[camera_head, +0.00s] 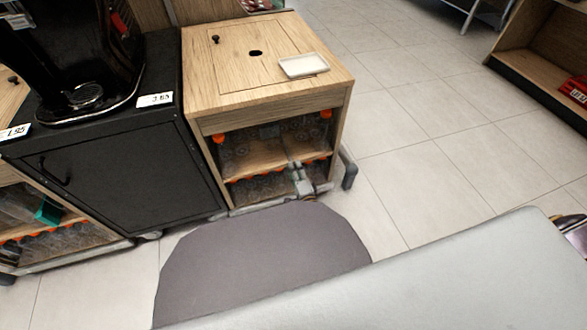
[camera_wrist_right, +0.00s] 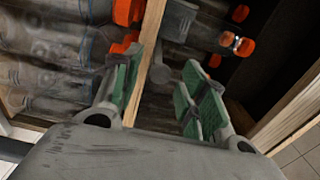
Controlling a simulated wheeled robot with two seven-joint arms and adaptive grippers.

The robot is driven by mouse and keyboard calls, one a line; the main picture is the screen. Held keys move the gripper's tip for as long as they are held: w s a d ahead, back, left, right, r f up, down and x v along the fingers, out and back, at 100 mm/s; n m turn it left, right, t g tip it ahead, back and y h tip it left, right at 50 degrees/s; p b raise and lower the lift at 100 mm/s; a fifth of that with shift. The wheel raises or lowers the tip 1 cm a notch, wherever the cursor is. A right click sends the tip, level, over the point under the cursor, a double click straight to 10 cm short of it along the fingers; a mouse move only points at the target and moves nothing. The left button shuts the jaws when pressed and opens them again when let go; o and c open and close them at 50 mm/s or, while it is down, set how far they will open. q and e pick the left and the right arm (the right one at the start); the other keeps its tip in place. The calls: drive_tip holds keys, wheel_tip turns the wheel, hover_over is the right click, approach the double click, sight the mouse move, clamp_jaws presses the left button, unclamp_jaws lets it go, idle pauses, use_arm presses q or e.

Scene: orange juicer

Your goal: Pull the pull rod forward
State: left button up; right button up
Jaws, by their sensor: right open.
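I cannot make out a pull rod for certain in either view. A black machine (camera_head: 80,50) stands at the upper left of the head view on a black cabinet, its top cut off by the frame. My right gripper (camera_head: 303,182) is low in front of the wooden cabinet's open shelves (camera_head: 265,158). In the right wrist view my right gripper (camera_wrist_right: 158,90) is open, its green-padded fingers apart. A wooden shelf edge (camera_wrist_right: 151,42) runs between the fingers. A grey piece (camera_wrist_right: 163,72) shows just beyond them; I cannot tell what it is. My left gripper is not in view.
Clear bottles with orange caps (camera_wrist_right: 127,12) fill the shelves around the fingers. A white tray (camera_head: 303,66) lies on the wooden cabinet top. The black cabinet (camera_head: 130,175) adjoins it on the left. Tiled floor (camera_head: 420,150) to the right is clear.

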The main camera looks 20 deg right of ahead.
drive_tip(key=shift+w+b, duration=0.3)
drive_tip(key=shift+w, duration=0.8)
clamp_jaws()
